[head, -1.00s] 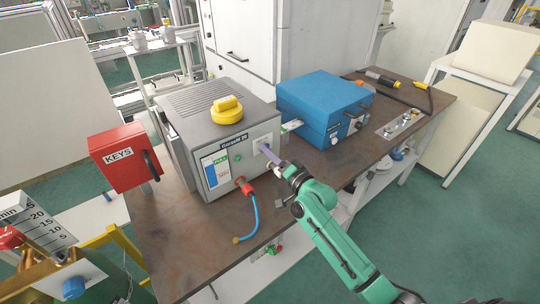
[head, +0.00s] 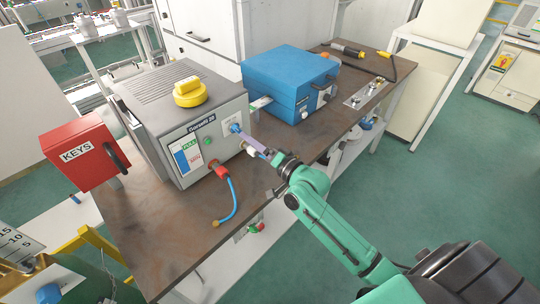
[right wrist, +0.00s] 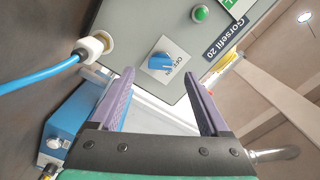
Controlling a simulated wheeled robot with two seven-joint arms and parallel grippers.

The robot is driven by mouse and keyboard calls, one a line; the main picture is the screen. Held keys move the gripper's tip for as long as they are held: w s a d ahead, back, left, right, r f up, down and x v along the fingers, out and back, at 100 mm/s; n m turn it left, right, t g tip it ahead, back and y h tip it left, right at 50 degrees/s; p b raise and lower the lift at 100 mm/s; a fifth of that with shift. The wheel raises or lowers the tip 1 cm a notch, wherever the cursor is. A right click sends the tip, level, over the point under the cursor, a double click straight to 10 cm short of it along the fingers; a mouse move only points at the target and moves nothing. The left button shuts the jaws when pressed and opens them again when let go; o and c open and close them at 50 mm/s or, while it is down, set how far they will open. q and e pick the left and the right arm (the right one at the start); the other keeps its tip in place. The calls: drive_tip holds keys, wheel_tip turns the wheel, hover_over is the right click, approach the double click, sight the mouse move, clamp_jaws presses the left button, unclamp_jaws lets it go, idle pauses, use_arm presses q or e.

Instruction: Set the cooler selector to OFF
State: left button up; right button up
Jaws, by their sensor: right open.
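The cooler is the grey box (head: 185,120) labelled "Gorsefil 20" on the brown table. Its selector is a blue knob (head: 234,127) on a white plate on the front panel, also seen in the right wrist view (right wrist: 162,62). Small lettering, apparently including OFF, is beside the knob; I cannot tell which mark it points at. My right gripper (head: 254,146) is open, its purple fingers just in front of the panel. In the right wrist view the fingers (right wrist: 158,80) are apart, with the knob beyond the gap and nothing between them. My left gripper is out of view.
A blue hose (head: 232,200) with a red connector hangs from the cooler's front. A blue case (head: 290,80) stands to its right and a red KEYS box (head: 82,152) to its left. A yellow object (head: 188,92) sits on top. The table front is mostly bare.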

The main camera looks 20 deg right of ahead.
drive_tip(key=b+v, duration=0.1)
drive_tip(key=v, duration=0.8)
drive_tip(key=shift+a, duration=0.1)
